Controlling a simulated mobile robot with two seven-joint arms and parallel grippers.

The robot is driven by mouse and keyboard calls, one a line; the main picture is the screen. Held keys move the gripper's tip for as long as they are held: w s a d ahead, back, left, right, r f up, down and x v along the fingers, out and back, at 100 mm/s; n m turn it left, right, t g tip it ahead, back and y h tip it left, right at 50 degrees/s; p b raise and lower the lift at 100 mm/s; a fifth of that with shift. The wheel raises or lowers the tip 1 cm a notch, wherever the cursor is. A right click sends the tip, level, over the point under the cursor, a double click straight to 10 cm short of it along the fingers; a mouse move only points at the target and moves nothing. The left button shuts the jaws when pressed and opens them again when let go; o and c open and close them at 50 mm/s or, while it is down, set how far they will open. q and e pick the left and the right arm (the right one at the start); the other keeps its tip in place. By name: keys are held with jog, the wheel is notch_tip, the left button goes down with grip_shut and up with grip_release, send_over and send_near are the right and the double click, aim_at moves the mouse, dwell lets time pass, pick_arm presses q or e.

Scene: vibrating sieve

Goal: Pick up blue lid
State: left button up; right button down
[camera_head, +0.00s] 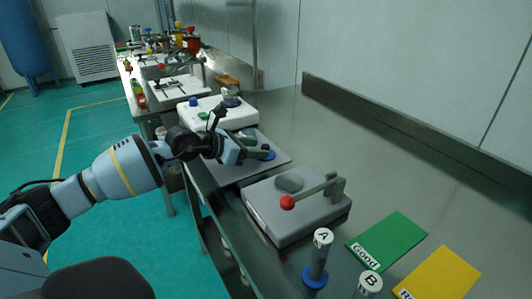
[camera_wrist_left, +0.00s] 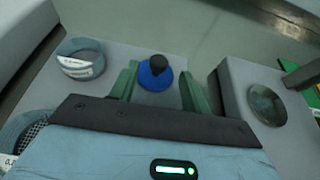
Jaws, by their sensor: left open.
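The blue lid (camera_wrist_left: 155,77), a round disc with a black knob, lies on a grey plate (camera_wrist_left: 185,60) in the left wrist view. In the head view its blue edge (camera_head: 269,156) shows just beyond my left gripper (camera_head: 257,147), which hides part of it. My left gripper is open. In the left wrist view its two green fingers (camera_wrist_left: 160,88) stand on either side of the lid, with a gap to each side of it. Nothing is held. My right gripper is not in view.
Labelled ring-shaped sieves, one (camera_wrist_left: 80,60) upper left and one with mesh (camera_wrist_left: 30,128) lower left, sit near the fingers. A grey device (camera_head: 285,218) with a red-knobbed lever stands close by. Cylinder A (camera_head: 319,255), cylinder B (camera_head: 369,283) and a green card (camera_head: 388,240) are nearer.

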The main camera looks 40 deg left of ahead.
pick_arm(q)
jog(key=shift+r+x, duration=0.15)
jog(key=shift+x, duration=1.35)
jog(key=shift+r+x, duration=0.1)
jog(key=shift+x, duration=1.35)
jog(key=shift+w, duration=0.15)
grip_shut()
